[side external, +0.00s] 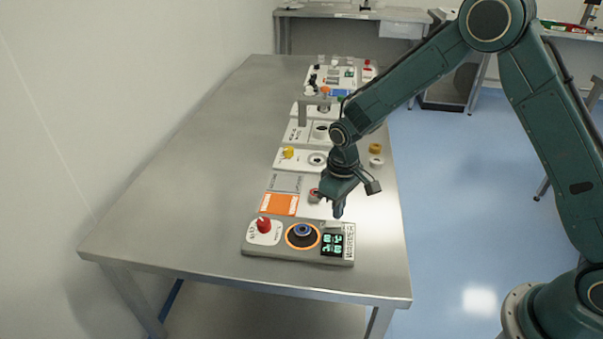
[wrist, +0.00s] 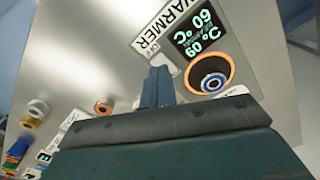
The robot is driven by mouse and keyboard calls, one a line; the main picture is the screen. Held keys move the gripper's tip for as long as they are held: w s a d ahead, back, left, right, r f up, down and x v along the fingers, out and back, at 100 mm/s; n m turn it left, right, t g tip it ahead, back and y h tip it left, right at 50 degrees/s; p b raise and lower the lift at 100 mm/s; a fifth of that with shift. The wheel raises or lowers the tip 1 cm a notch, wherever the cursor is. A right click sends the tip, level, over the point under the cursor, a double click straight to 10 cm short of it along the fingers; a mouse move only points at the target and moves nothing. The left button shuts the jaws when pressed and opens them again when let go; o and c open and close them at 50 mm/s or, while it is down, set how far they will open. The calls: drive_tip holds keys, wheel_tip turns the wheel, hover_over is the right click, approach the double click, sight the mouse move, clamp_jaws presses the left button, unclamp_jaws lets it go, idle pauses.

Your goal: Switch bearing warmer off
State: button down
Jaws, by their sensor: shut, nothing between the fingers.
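The bearing warmer (side external: 290,259) is a grey panel at the near end of the steel table. In the side view it carries a red knob (side external: 264,225) on a white plate at its left, an orange-ringed well holding a bearing (side external: 302,231), and a lit display (side external: 332,244) at its right. In the wrist view the display (wrist: 198,32) reads 60 °C, beside a WARMER label (wrist: 167,24) and the bearing (wrist: 213,83). My gripper (side external: 338,211) is shut and empty, pointing down above the table near the display end. Its fingers also show in the wrist view (wrist: 158,74); the red knob is not visible there.
An orange-and-grey mat (side external: 280,204) lies just behind the warmer. Beyond it stand a panel with a yellow knob (side external: 288,153) and several other devices along the table's right side. The table's left half (side external: 190,190) is clear. A wall runs along the left.

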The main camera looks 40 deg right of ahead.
sight(338, 223)
drive_tip(key=shift+f, duration=1.2)
idle(1.1)
drive_tip(key=shift+r, duration=0.1)
drive_tip(key=shift+r, duration=3.45)
drive_tip(key=shift+r, duration=0.15)
